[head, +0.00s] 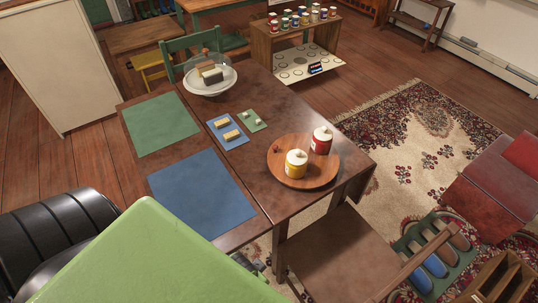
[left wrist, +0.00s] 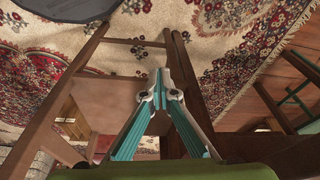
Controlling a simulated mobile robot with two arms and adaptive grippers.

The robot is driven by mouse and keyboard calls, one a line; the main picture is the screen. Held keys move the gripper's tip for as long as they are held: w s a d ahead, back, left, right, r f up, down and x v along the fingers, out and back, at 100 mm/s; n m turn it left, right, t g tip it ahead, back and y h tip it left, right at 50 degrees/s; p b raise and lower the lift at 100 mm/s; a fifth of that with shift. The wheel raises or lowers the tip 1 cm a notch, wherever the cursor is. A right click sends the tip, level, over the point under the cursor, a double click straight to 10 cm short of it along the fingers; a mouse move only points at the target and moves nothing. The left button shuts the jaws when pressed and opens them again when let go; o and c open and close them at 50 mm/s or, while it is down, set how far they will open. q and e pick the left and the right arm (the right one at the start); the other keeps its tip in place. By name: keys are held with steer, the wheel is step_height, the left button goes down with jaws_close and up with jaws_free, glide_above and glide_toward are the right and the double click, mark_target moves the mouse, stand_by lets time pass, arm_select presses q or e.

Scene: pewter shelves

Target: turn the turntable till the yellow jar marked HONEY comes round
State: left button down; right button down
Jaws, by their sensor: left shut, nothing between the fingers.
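The round wooden turntable (head: 322,173) lies on the near right part of the dark wooden table (head: 287,103). A yellow jar (head: 296,168) with a white lid stands on its front side; its label is too small to read. A red jar (head: 322,145) with a white lid stands behind it to the right. A small reddish knob (head: 277,150) shows at the turntable's left side. My left gripper (left wrist: 160,78) is shut and empty in the left wrist view, over wooden furniture and patterned rug. It is not seen in the head view, nor is my right gripper.
Blue (head: 202,194) and green (head: 161,125) mats lie left of the turntable. Small boards with blocks (head: 228,130) and a domed dish (head: 210,77) stand farther back. A wooden chair (head: 338,255) stands close at the table's near right. A shelf with several cans (head: 262,42) is behind.

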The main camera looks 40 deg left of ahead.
arm_select(q)
steer(key=w+a+r+t+y+b, duration=0.1)
steer(key=w+a+r+t, duration=0.15)
steer(key=r, duration=1.25)
steer(key=w+a+r+m+t, duration=0.1)
steer(key=w+a, duration=0.1)
steer(key=w+a+r+m+t+y, duration=0.1)
steer(key=w+a+m, duration=0.1)
steer(key=w+a, duration=0.1)
steer(key=w+a+r+m+t, duration=0.1)
steer(key=w+a+m, duration=0.1)
steer(key=w+a, duration=0.1)
steer(key=shift+w+r+y, duration=0.15)
steer(key=shift+r+y, duration=0.25)
steer(key=w+a+r+m+t+h, duration=0.2)
steer(key=w+a+r+m+t, duration=0.15)
steer(key=w+a+m, duration=0.5)
steer(key=m, duration=0.2)
glide_toward(274, 150)
steer(key=shift+n, duration=0.25)
steer(key=f, duration=0.2)
steer(key=w+f, duration=0.1)
steer(key=shift+w+f, duration=0.2)
steer(key=shift+f, duration=0.2)
steer(key=shift+w+a+p, duration=0.1)
steer(key=shift+w+p, duration=0.3)
steer(key=shift+w, duration=0.7)
steer(key=shift+w+a+f, duration=0.1)
steer(key=shift+w, duration=0.75)
